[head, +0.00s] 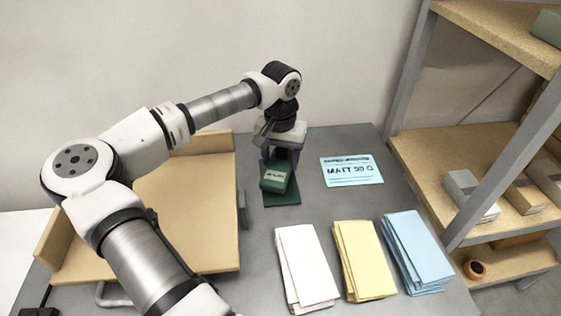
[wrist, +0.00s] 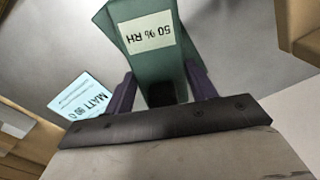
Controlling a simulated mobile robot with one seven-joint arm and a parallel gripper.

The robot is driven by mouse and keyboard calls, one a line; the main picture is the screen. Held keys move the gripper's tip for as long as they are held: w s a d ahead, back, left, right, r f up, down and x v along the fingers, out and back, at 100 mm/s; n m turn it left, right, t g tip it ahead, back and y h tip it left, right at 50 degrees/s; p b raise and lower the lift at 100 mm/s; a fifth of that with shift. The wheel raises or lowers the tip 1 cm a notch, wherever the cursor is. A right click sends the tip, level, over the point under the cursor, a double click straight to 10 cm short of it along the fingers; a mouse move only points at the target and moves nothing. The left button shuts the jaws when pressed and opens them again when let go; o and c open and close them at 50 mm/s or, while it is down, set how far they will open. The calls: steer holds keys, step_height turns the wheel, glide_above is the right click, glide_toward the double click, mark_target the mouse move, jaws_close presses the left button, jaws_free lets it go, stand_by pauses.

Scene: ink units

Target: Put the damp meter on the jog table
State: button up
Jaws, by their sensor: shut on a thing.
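The damp meter is a green block (head: 275,180) with a pale label, at the middle of the grey bench in the head view. In the wrist view the meter (wrist: 150,58) shows its label reading 50 % RH. My gripper (head: 280,157) is above it, pointing down. In the wrist view the purple fingers of my gripper (wrist: 163,90) are shut on both sides of the meter. A dark green pad (head: 284,196) lies under it; I cannot tell whether the meter touches the pad. The jog table (head: 195,205), a tan board with raised edges, is to the left, partly hidden by my arm.
A light blue card reading MATT 90 G (head: 352,170) lies right of the meter. White (head: 306,268), yellow (head: 364,260) and blue (head: 415,250) paper stacks lie along the front right. A wooden shelf unit (head: 430,150) with boxes stands at the right.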

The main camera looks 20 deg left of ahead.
mark_target(281, 161)
steer(key=shift+f, duration=1.05)
steer(key=shift+f, duration=0.25)
steer(key=o, duration=1.1)
steer(key=shift+r, duration=0.15)
step_height(281, 161, up, 12)
steer(key=shift+r+b, duration=0.15)
steer(key=shift+b, duration=0.45)
